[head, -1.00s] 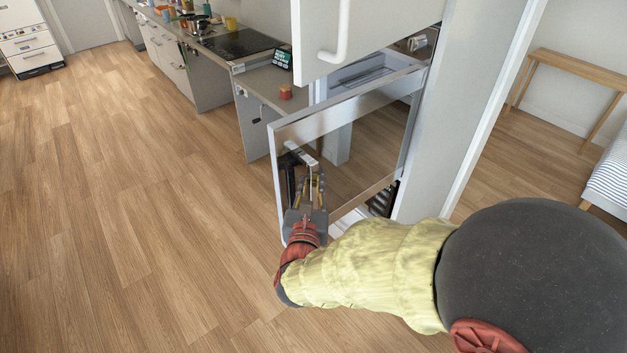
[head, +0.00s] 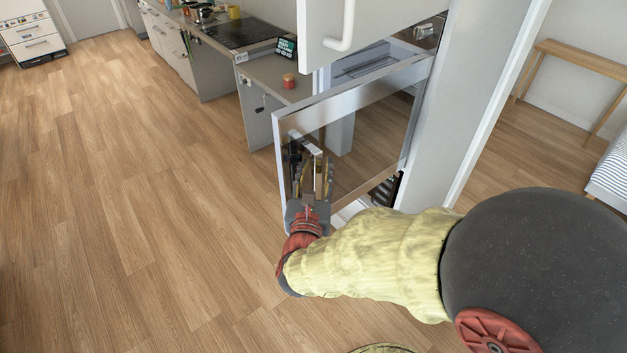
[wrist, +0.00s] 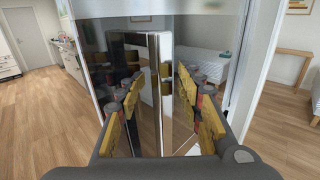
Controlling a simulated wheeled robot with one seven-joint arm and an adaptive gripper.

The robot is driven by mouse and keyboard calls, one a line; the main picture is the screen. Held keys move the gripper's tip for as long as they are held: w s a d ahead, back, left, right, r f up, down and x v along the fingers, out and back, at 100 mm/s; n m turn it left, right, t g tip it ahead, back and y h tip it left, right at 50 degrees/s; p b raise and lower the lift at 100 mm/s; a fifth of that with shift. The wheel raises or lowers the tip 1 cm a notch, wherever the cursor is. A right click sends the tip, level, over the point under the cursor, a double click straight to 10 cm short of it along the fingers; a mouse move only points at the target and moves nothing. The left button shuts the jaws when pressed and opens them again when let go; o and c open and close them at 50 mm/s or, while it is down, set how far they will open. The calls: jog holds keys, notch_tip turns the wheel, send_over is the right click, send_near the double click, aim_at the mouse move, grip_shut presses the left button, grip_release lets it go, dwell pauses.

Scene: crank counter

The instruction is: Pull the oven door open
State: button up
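The oven door (head: 365,140) stands partly open in the head view, swung out from its right side. It has a dark glass pane in a pale metal frame. Its upright metal handle (wrist: 163,100) is near the door's free left edge. My gripper (head: 313,178) is at this handle, with its yellow-padded fingers on either side of it. In the wrist view the fingers (wrist: 160,88) are spread apart, with the handle between them and visible gaps beside it. The lower handle is partly hidden by my gripper in the head view.
A white cabinet door with a handle (head: 375,25) hangs above the oven. The wooden floor (head: 130,200) at left is clear.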

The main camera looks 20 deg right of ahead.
jog(key=v, duration=1.1)
jog(key=shift+s+a, duration=0.2)
jog(key=shift+s, duration=0.15)
